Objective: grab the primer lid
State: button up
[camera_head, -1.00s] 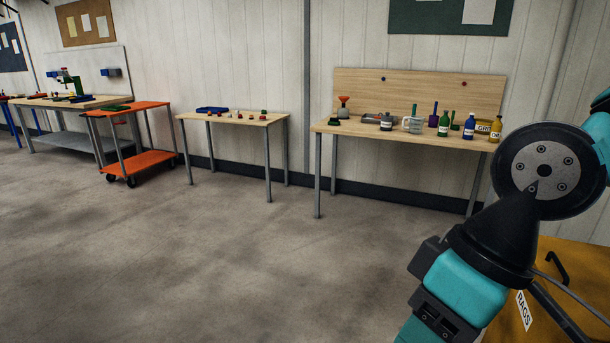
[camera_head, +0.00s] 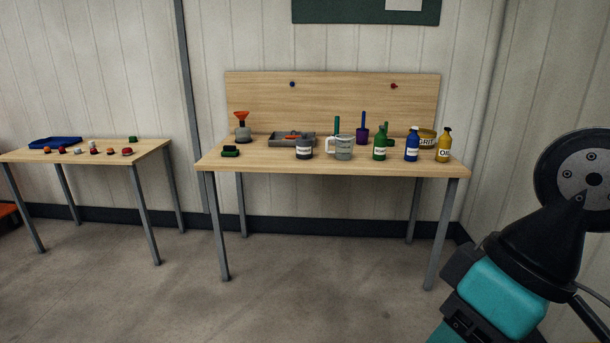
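A small dark jar with a white label (camera_head: 304,149) stands on the right wooden table, near its front middle. It may be the primer, but its label is too small to read. I cannot make out a separate lid at this size. My gripper is outside the picture; only a teal and black part of my arm shows at the lower right, well in front of the table and to its right.
The right table (camera_head: 215,165) also holds a clear jug (camera_head: 343,148), a green bottle (camera_head: 380,146), a blue bottle (camera_head: 412,147), a yellow bottle (camera_head: 444,148) and a grey tray (camera_head: 279,142). A second table (camera_head: 90,155) stands left. The floor before them is clear.

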aim_at(304, 137)
jog(key=z, duration=0.05)
jog(key=i, duration=2)
jog(key=u, duration=0.25)
jog(key=i, duration=1.65)
jog(key=u, duration=0.2)
